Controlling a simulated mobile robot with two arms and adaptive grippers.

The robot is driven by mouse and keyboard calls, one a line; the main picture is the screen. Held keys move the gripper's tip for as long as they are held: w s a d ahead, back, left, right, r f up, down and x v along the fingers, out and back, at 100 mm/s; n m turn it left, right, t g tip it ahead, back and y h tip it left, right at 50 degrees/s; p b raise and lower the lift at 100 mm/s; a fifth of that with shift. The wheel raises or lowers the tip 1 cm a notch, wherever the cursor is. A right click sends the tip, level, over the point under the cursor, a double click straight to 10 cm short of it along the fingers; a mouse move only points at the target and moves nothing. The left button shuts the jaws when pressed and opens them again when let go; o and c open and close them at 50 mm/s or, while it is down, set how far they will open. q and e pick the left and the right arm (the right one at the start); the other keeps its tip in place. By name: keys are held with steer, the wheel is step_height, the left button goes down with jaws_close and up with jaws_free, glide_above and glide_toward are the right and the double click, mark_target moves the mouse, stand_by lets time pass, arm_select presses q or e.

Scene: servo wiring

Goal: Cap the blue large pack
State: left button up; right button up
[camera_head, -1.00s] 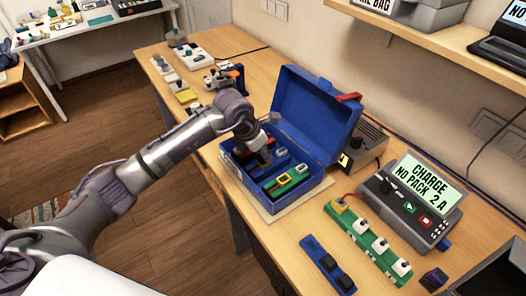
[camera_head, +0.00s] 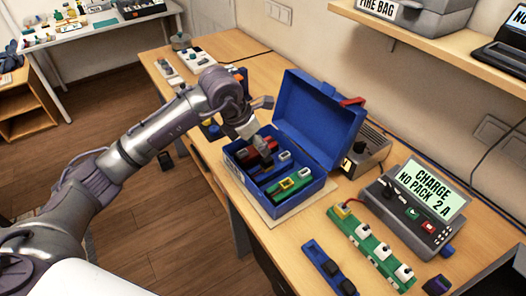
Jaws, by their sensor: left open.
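An open blue case (camera_head: 291,205) stands on the wooden bench, its lid tipped back. Inside lie a red pack (camera_head: 247,162), a blue pack (camera_head: 271,174) with a pale grey end piece (camera_head: 284,156), and a green pack (camera_head: 281,193) with a yellow frame and a whitish end piece (camera_head: 305,171). My right gripper is not in view.
A charger (camera_head: 408,208) reading "CHARGE NO PACK 2 A" stands at the right. Before it lie a green strip (camera_head: 372,248) with white pieces and a blue strip (camera_head: 328,268) with dark pieces. A grey device (camera_head: 368,150) stands behind the case. A shelf (camera_head: 430,50) overhangs the back.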

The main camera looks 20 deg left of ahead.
arm_select(q)
steer(key=shift+v, duration=2.05)
